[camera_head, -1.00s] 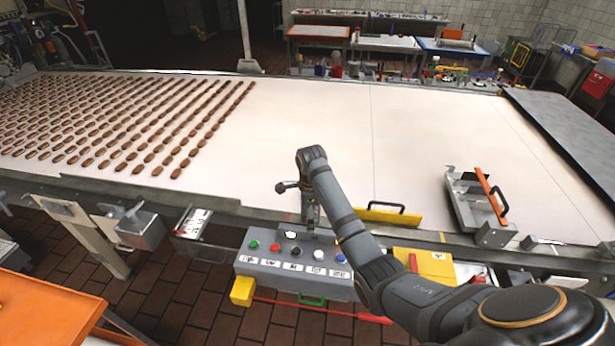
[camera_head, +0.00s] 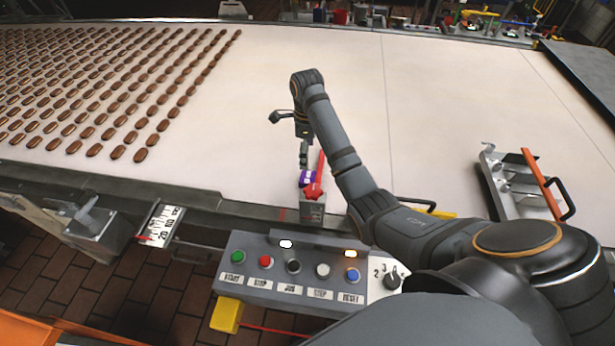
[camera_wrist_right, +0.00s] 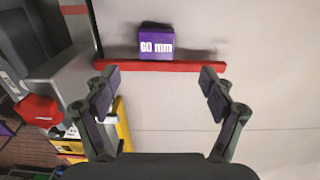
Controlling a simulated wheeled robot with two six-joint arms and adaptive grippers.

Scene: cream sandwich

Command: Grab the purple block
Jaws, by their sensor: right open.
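The purple block (camera_head: 307,177) sits near the front edge of the white conveyor in the head view, just below my right gripper (camera_head: 303,152). In the right wrist view the purple block (camera_wrist_right: 157,40), marked "60 mm", lies beyond the fingertips. It is next to the far long side of a red bar (camera_wrist_right: 160,65). My right gripper (camera_wrist_right: 160,80) is open and empty, with its two fingers spread wide to either side, short of the block. My left gripper is not in view.
A control panel (camera_head: 290,272) with coloured buttons stands in front of the conveyor. Rows of brown cream sandwiches (camera_head: 100,85) cover the conveyor's left part. A metal bracket with an orange bar (camera_head: 541,181) lies at right. The belt's middle (camera_head: 230,120) is clear.

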